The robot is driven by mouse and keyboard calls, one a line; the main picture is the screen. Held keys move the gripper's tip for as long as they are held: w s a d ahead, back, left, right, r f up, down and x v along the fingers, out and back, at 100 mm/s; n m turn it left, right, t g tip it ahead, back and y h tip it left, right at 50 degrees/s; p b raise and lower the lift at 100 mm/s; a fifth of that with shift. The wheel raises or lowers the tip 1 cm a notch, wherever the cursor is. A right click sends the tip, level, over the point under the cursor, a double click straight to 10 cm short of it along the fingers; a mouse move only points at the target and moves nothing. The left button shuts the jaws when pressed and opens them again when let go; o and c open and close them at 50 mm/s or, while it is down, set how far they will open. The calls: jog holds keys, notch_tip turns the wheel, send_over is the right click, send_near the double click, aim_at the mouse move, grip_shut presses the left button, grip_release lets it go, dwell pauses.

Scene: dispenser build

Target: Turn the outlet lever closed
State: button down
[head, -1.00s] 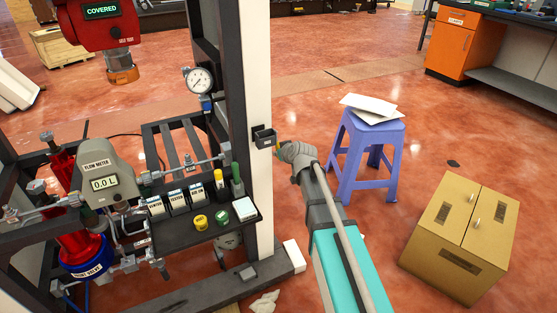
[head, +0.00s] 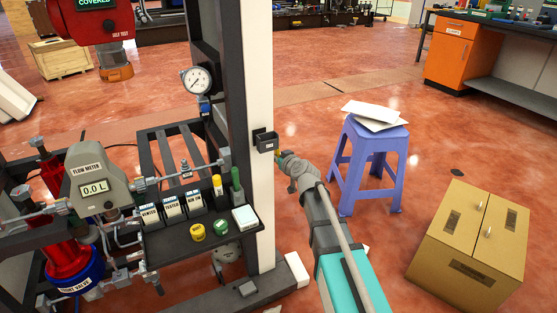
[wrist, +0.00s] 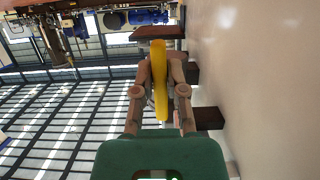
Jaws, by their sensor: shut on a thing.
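In the wrist view my gripper (wrist: 161,82) is shut on a long yellow piece (wrist: 159,85), which stands upright in the picture between the two fingers. I cannot tell whether it is a loose thing or a handle. In the head view my gripper (head: 281,158) is just right of the white post, below and right of a small black holder (head: 266,142). The yellow piece cannot be made out there. The flow meter (head: 92,178) at left reads 0.0 L. No outlet lever can be clearly identified.
A dark shelf (head: 190,237) on the frame carries labelled blocks, a yellow and a green knob, and a white pad. A pressure gauge (head: 197,80) hangs above. A blue stool (head: 366,165) and a cardboard-coloured cabinet (head: 468,245) stand right of my arm.

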jog(key=shift+s+a, duration=0.1)
jog(key=shift+s, duration=0.05)
jog(key=c, duration=0.7)
grip_release()
jog(key=s+d+f+m+g+h+p, duration=0.1)
jog(key=s+d+m+g+h+p, duration=0.2)
jog(key=s+d, duration=0.55)
jog(key=s+d+f+m+g+h+p, duration=0.1)
jog(key=s+d+f+g+h+p, duration=0.15)
jog(key=s+d+g, duration=0.6)
jog(key=s+d+f+m+g+h+p, duration=0.1)
jog(key=s+d+m+g+h+p, duration=0.2)
jog(key=s, duration=0.9)
jog(key=shift+n+t+y, duration=0.7)
jog(key=shift+t+y, duration=0.05)
jog(key=r+p, duration=1.8)
jog(key=p, duration=0.1)
jog(key=r+p, duration=1.8)
jog(key=r, duration=0.1)
jog(key=shift+w+a+r+p, duration=0.15)
jog(key=shift+a+p, duration=0.05)
jog(key=shift+p, duration=0.2)
